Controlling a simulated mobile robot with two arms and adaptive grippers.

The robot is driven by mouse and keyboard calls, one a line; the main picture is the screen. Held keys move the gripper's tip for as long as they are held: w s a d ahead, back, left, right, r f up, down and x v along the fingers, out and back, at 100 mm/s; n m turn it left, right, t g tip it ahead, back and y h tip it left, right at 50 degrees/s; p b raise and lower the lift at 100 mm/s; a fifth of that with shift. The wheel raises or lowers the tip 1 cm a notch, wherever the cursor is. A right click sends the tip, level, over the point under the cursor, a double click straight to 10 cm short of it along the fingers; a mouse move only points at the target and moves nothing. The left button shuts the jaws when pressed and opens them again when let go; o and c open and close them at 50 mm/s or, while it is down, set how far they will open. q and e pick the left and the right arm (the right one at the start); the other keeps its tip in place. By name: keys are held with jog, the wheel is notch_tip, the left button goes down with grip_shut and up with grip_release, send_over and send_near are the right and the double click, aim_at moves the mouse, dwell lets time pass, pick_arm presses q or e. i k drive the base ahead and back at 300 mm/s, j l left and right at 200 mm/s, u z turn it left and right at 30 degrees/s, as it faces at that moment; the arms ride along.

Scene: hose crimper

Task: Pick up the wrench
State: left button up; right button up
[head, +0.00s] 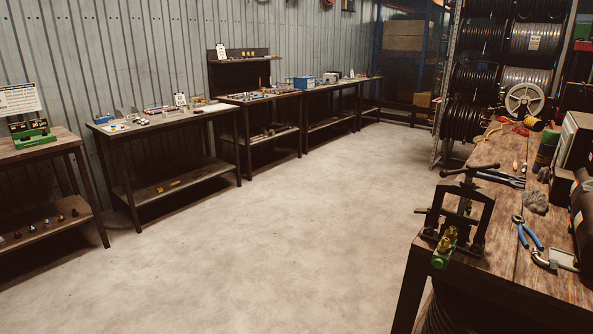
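I cannot pick out a wrench with certainty. On the wooden workbench (510,265) at the right lies a blue-handled hand tool (528,233) that looks like pliers. Farther back on the same bench, a dark long-handled tool (500,178) lies flat; it is too small to tell whether it is a wrench. A metal piece with a curved end (555,260) lies near the bench's right side. Neither of my grippers shows in the head view.
A dark vise (462,215) with a green and yellow piece (445,247) stands at the bench's near corner. Hose reels (525,100) fill the rack behind. Several benches, including a long one (170,118), line the left wall. The concrete floor (270,230) between is clear.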

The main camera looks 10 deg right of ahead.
aim_at(493, 172)
jog(key=i+u, duration=0.25)
jog(key=i, duration=1.75)
jog(key=i+l+z, duration=0.15)
jog(key=i+z, duration=0.85)
jog(key=i+j+z, duration=0.15)
jog(key=i+z, duration=0.2)
jog(key=z, duration=0.15)
